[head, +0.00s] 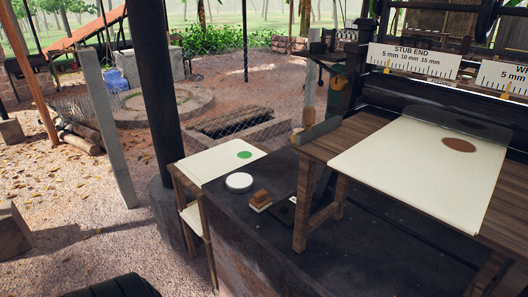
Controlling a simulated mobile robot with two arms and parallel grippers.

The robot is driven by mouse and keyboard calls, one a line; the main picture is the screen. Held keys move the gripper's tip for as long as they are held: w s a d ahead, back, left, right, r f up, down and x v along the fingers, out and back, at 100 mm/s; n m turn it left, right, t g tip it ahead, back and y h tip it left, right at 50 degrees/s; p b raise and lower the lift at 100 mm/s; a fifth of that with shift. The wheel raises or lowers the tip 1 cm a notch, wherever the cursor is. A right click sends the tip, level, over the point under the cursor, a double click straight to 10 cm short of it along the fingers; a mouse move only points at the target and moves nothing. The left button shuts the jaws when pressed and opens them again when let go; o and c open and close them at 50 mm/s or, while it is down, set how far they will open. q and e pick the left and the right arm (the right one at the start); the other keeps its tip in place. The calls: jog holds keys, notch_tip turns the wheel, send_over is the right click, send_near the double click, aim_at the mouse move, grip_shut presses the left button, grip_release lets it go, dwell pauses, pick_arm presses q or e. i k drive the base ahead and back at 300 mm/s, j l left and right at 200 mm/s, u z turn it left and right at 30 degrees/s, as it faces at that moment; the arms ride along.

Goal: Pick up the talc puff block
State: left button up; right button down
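What looks like the talc puff block (261,200), a small brown wooden grip on a pale pad, sits on the dark ledge (262,235) left of the wooden table's leg. A round white dish or lid (239,182) lies just behind and left of it. A small dark flat item (283,210) lies to its right, too small to identify. Neither of my grippers shows in the head view. Nothing touches the block.
A wooden table (318,150) with a cream sheet (415,165) stands right, by the rollers (400,98). Its front leg (302,213) rises close to the block. A small pale-topped stand (215,163) and dark post (150,80) stand left. Open ground (90,220) lies left.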

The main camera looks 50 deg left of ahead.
aim_at(261, 201)
jog(key=j+u, duration=0.1)
jog(key=u, duration=0.9)
jog(key=i+u, duration=0.15)
jog(key=u, duration=0.35)
